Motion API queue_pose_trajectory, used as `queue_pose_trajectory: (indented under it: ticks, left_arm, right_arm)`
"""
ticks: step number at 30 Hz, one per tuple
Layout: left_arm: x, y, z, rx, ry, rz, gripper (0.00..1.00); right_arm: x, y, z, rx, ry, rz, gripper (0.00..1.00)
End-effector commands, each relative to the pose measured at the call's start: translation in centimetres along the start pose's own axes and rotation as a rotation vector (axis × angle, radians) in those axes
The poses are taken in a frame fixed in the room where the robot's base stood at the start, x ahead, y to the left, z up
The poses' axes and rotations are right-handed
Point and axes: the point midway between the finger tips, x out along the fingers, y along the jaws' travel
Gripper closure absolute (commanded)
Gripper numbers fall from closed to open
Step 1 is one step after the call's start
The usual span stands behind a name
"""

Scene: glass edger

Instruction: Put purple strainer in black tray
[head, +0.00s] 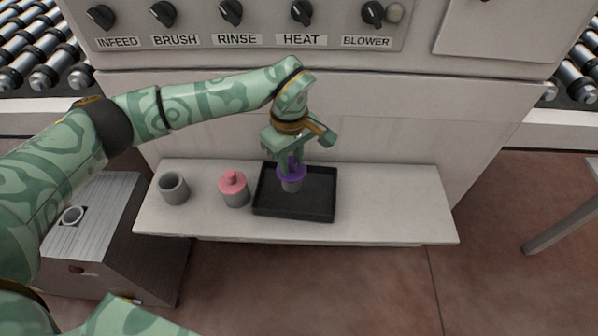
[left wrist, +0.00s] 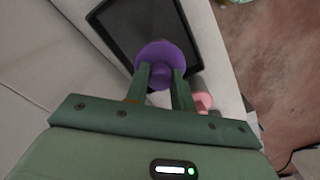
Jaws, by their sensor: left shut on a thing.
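The purple strainer (head: 292,178) has a purple rim and a grey lower part in the head view. It also shows in the left wrist view (left wrist: 160,54) as a purple disc with a knob. My left gripper (head: 290,162) is shut on the strainer, its fingers on either side of the knob. The strainer is over the black tray (head: 320,207); I cannot tell whether it touches the tray floor. The tray also shows in the left wrist view (left wrist: 125,18) and looks otherwise empty. My right gripper is not in view.
A pink-topped grey container (head: 234,190) stands just left of the tray, and an open grey cup (head: 173,188) stands farther left. The white shelf (head: 395,205) is clear right of the tray. The machine front (head: 390,115) rises behind.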

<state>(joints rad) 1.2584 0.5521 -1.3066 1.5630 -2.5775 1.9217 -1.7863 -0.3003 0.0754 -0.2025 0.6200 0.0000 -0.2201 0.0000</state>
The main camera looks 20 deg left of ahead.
Motion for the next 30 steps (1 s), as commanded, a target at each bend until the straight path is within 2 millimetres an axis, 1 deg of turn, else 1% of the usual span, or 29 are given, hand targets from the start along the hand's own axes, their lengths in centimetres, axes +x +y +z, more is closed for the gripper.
queue_pose_trajectory:
  ticks: [1, 5, 7, 9, 12, 20, 24, 25, 26, 27, 30]
  left_arm:
    - [0.8, 0.4, 0.0, 0.000, -0.003, -0.002, 1.00]
    - [1.4, 1.1, 0.0, 0.000, -0.001, 0.000, 1.00]
    - [2.5, 1.8, 0.0, 0.000, -0.003, -0.003, 1.00]
    - [3.9, 1.6, 0.0, 0.000, -0.006, -0.005, 1.00]
    - [5.1, 1.7, 0.0, 0.002, -0.003, -0.003, 1.00]
    - [4.9, 1.7, -0.1, 0.001, 0.001, 0.001, 1.00]
    - [5.2, 1.7, -0.1, 0.002, 0.001, 0.001, 1.00]
    - [5.2, 1.7, -0.1, 0.002, 0.001, 0.001, 0.67]
    - [5.2, 1.7, -0.1, 0.002, 0.001, 0.001, 0.59]
    - [5.2, 1.7, -0.1, 0.002, 0.001, 0.001, 0.54]
    - [5.2, 1.6, -0.1, 0.001, 0.001, 0.001, 0.54]
  right_arm:
    - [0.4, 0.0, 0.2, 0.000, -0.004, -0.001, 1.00]
    - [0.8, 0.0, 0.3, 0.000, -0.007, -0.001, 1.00]
    - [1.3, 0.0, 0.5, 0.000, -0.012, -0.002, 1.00]
    - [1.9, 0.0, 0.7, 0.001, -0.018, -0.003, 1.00]
    - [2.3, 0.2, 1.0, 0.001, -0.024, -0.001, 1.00]
    - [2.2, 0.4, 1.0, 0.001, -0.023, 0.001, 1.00]
    - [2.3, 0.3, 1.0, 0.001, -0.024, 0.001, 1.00]
    - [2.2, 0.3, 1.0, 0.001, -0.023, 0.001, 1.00]
    - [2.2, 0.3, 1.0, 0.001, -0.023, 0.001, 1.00]
    - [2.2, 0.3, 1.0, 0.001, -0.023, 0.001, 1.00]
    - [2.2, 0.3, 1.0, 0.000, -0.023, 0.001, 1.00]
